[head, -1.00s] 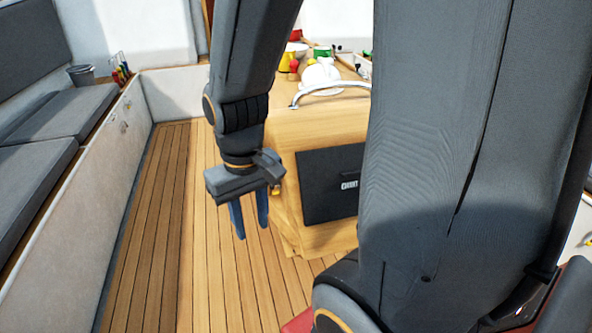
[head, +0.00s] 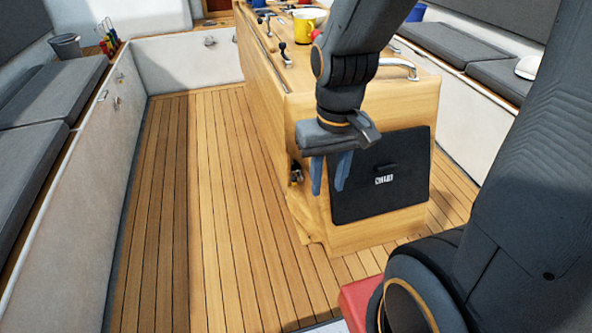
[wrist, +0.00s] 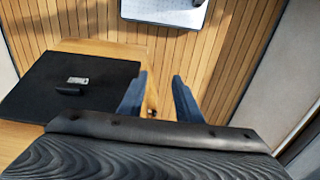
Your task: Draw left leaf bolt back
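The wooden cockpit table (head: 305,112) stands ahead, with a black panel (head: 385,205) on its near end. A small dark metal fitting with a brassy part, perhaps the left leaf bolt (head: 296,172), sits at the left edge of that end. I cannot tell whether it is drawn or shot. My gripper (head: 328,188) hangs fingers down in front of the table end, just right of the fitting in the picture. Its two blue fingers are apart, with nothing visible between them. In the wrist view, my gripper (wrist: 160,85) is open above the wooden edge and floor.
Planked floor (head: 215,240) is clear left of the table. Cushioned benches (head: 35,155) line the left side, and others (head: 500,75) the right. A yellow mug (head: 305,20) and a metal handrail (head: 400,68) are on the table top.

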